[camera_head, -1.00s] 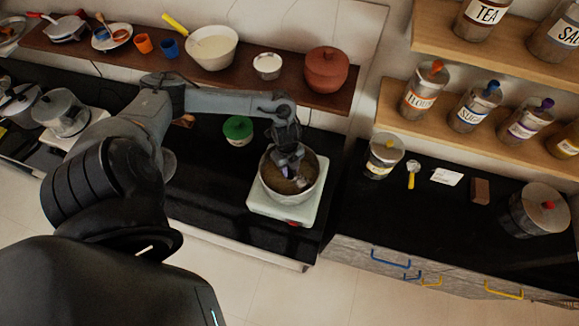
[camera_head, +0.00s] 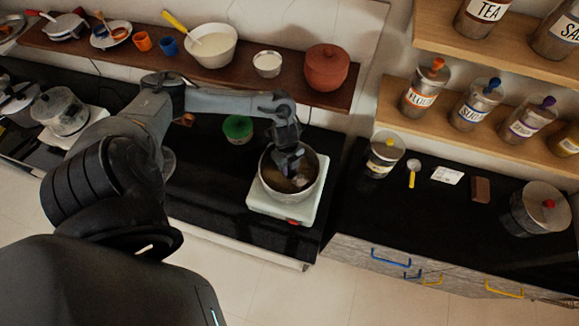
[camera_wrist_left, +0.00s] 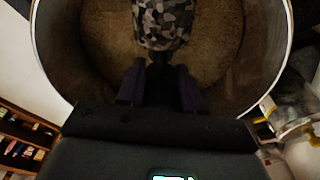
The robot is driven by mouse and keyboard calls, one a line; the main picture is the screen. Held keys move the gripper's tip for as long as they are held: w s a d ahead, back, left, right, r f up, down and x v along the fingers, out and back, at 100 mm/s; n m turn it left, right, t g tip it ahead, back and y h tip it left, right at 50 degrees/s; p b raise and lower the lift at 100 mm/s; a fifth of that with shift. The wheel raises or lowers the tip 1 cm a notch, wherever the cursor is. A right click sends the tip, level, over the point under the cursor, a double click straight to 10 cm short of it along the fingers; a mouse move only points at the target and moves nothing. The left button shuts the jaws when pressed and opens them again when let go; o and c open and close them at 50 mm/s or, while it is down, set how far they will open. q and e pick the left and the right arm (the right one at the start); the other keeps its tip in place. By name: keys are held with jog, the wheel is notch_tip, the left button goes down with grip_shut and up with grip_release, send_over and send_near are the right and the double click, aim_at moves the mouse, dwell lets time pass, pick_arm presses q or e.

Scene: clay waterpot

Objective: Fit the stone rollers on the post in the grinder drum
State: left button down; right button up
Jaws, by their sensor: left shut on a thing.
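The grinder drum (camera_head: 266,188) is a round metal bowl with a brownish floor, standing on a pale base (camera_head: 268,208). My left gripper (camera_head: 296,172) reaches down into it from above. In the left wrist view the gripper (camera_wrist_left: 158,88) is shut on the stone rollers (camera_wrist_left: 165,22), a speckled grey, black and white piece. The rollers are inside the drum rim and only partly show; in the head view just a small light part (camera_head: 301,181) shows below the fingers. I cannot make out the post, nor tell whether the rollers touch it. My right gripper is out of view.
A green-lidded container (camera_head: 238,129) stands left of the drum. The shelf behind holds a clay pot (camera_head: 326,69), a white bowl (camera_head: 212,46) and cups. A lidded jar (camera_head: 385,155) stands on the right counter, past a gap. The black counter in front of the drum is narrow.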

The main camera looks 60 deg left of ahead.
pick_arm(q)
jog(key=shift+f+b, duration=0.7)
jog(key=shift+f, duration=0.4)
jog(key=shift+f, duration=0.7)
dwell(1.0)
jog(key=shift+c, duration=0.5)
grip_release()
dwell(0.4)
notch_tip(320, 180, up, 13)
jog(key=p, duration=1.2)
jog(key=shift+p, duration=0.3)
jog(key=shift+r+p, duration=0.3)
jog(key=shift+r, duration=0.8)
